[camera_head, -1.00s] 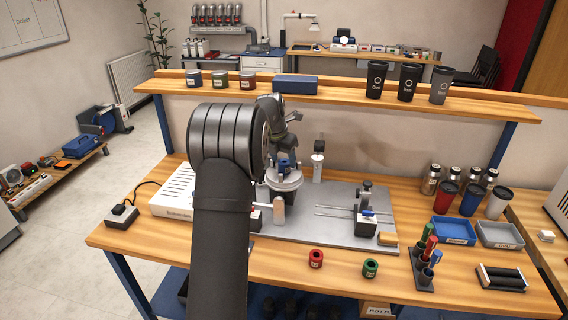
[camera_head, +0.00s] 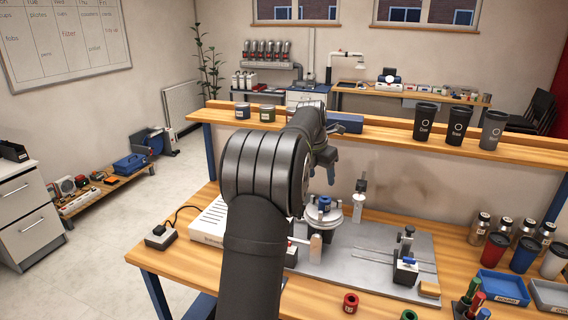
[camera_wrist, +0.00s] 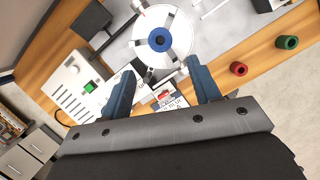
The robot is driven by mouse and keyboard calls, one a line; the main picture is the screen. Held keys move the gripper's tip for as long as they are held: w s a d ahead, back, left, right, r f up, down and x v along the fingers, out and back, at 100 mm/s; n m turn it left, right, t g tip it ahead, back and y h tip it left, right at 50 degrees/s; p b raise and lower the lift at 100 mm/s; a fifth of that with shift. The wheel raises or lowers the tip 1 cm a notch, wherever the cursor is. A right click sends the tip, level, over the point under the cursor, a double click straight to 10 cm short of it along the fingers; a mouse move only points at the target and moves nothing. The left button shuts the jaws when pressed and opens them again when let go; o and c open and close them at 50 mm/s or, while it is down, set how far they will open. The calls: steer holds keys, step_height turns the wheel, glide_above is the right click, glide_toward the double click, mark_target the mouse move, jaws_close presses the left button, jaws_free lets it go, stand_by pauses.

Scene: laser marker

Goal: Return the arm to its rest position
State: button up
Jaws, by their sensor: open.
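My gripper (camera_wrist: 162,88) is open in the wrist view, its two blue fingers apart with nothing between them. In the head view my gripper (camera_head: 330,165) hangs above the bench, behind the big dark joint of my arm. Below it stands the laser marker's round chuck (camera_head: 324,215) with a blue centre, on a grey plate (camera_head: 372,285). The chuck also shows in the wrist view (camera_wrist: 181,50), beyond the fingertips and apart from them.
A shelf (camera_head: 395,137) with black tumblers (camera_head: 457,127) and jars runs behind my arm. A white control box (camera_head: 211,222) stands left of the chuck. Red (camera_head: 351,303) and green rings lie at the bench front. Blue (camera_head: 503,288) and grey trays stand at the right.

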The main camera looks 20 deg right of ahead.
mark_target(325, 200)
steer(key=x, duration=1.2)
step_height(325, 200, up, 2)
steer(key=shift+r, duration=0.1)
steer(key=shift+w+r, duration=0.1)
steer(key=shift+r, duration=0.75)
